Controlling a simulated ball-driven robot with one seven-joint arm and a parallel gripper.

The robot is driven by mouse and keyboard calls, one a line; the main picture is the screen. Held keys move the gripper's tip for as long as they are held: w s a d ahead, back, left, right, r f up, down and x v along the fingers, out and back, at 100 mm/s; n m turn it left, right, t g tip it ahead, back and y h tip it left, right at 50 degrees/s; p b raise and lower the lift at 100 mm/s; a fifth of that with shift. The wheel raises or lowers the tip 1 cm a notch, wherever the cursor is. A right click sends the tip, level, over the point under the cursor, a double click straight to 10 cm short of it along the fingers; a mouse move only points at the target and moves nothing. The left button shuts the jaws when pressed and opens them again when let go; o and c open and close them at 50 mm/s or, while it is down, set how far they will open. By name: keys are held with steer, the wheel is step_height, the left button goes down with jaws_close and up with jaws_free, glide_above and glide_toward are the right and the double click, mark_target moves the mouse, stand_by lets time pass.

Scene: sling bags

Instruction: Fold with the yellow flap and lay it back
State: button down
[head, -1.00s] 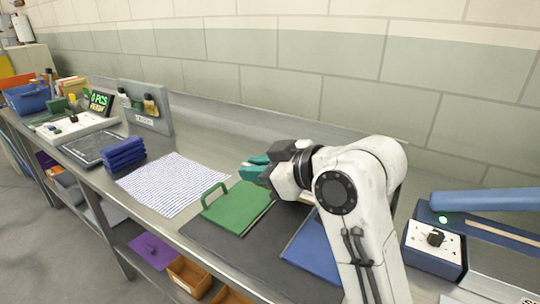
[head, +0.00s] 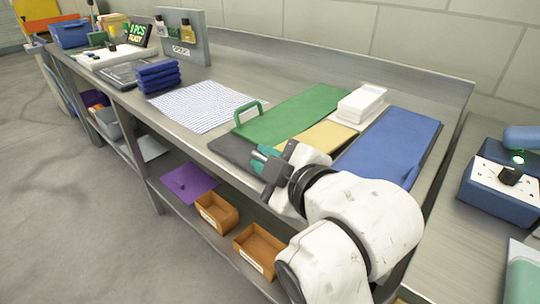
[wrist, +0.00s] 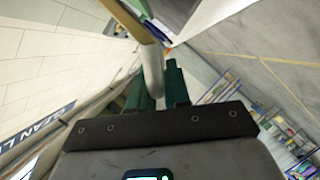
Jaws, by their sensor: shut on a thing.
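The yellow flap (head: 325,137) lies between the long green flap (head: 300,112) and the long blue flap (head: 395,140) on the workbench. A white stack (head: 362,103) sits at its far end. My gripper (head: 264,155) is at the near end of the yellow flap, low over the dark mat (head: 232,150). In the wrist view the teal fingers (wrist: 162,88) are shut around a pale strip at the end of a yellow edge (wrist: 130,20). My wrist hides the flap's near end in the head view.
A blue box with a knob (head: 505,185) stands at the right. Orange bins (head: 258,250) sit on the shelf below. A grey panel (head: 183,37) stands at the back.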

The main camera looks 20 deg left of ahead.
steer(key=shift+f, duration=0.1)
stand_by(0.3)
steer(key=c, duration=1.2)
jaws_free()
steer(key=p+v, duration=0.1)
steer(key=v, duration=0.9)
steer(key=shift+s+d, duration=0.25)
steer(key=shift+d, duration=0.1)
